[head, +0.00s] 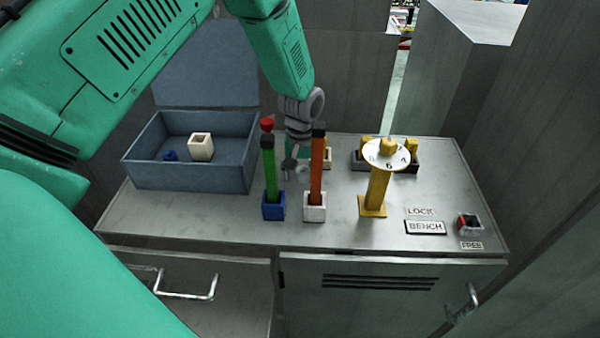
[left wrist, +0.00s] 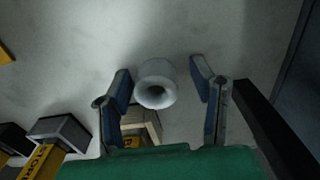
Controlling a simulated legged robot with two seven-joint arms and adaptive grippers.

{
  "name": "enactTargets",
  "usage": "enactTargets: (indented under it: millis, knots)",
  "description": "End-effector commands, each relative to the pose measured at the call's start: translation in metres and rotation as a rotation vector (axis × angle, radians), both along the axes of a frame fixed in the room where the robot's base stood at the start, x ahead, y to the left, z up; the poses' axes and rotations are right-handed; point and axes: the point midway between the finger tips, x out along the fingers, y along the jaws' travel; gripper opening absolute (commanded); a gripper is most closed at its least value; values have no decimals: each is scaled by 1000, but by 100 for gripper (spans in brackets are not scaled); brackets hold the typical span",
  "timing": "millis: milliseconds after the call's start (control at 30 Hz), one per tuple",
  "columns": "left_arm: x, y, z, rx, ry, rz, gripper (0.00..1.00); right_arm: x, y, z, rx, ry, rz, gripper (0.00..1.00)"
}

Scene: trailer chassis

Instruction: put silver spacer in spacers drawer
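The silver spacer (left wrist: 155,84) is a short pale ring with a dark hole, in the left wrist view. It shows between the two spread fingers of my left gripper (left wrist: 160,92), with a gap on each side. In the head view my left gripper (head: 291,167) points down low over the bench top, behind the green and orange posts, and partly hides the spacer. A drawer front with a metal handle (head: 190,294) is at the lower left under the bench top; it looks shut, and no spacers label is readable. My right gripper is not in view.
The bench top (head: 350,232) holds an open blue box (head: 190,180) with a white block (head: 201,147), a green post (head: 269,168), an orange post (head: 317,165) and a yellow dial stand (head: 377,190). A cabinet door (head: 380,305) is at the lower right. The front left bench top is clear.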

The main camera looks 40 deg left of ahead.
Motion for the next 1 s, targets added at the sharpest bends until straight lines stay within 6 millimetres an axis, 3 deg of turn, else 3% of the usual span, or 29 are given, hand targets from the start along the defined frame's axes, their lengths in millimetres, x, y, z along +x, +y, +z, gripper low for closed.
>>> enactTargets:
  millis: [267, 433, 800, 1000]
  knots:
    - [-2, 2, -2, -6, 4, 0, 48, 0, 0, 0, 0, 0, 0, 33]
    - [-1, 2, 11, -4, 0, 0, 48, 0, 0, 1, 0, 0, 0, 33]
    - [0, 0, 89, -1, -4, -1, 48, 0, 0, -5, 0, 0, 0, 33]
    - [0, 2, 115, -4, -1, 1, 48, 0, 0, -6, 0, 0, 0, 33]
